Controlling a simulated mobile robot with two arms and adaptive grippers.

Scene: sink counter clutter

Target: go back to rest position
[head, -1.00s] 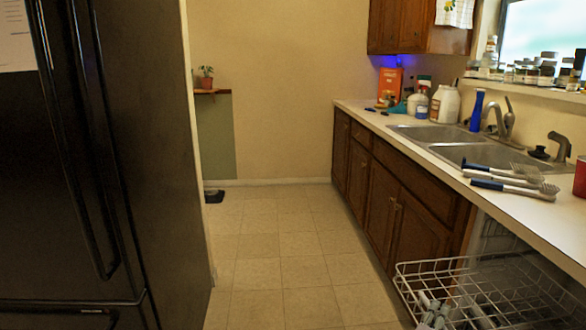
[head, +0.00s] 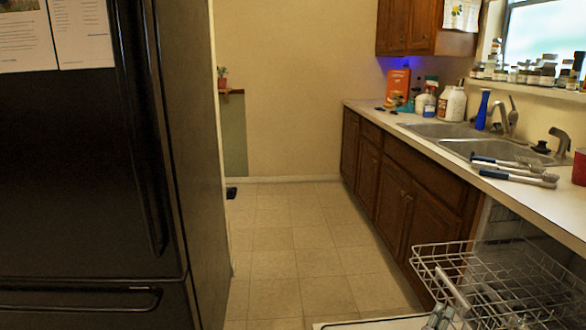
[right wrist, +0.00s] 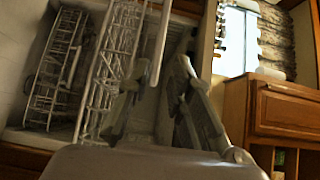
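My right gripper (head: 446,303) is low at the bottom right of the head view, in front of the white wire dish rack (head: 500,270) and overlapping its near left part. In the right wrist view my right gripper (right wrist: 158,88) has its two grey fingers spread apart. A pale bar (right wrist: 161,45) shows in line with the gap between them; I cannot tell whether it touches a finger. No loose object is seen held. My left gripper is in neither view.
A black fridge (head: 90,180) fills the left side. Cabinets (head: 400,200) and the counter (head: 540,205) line the right, with a sink (head: 490,148) and brushes (head: 515,172) on top. A pale edge (head: 375,323) lies low in front. The tiled floor (head: 285,240) between is clear.

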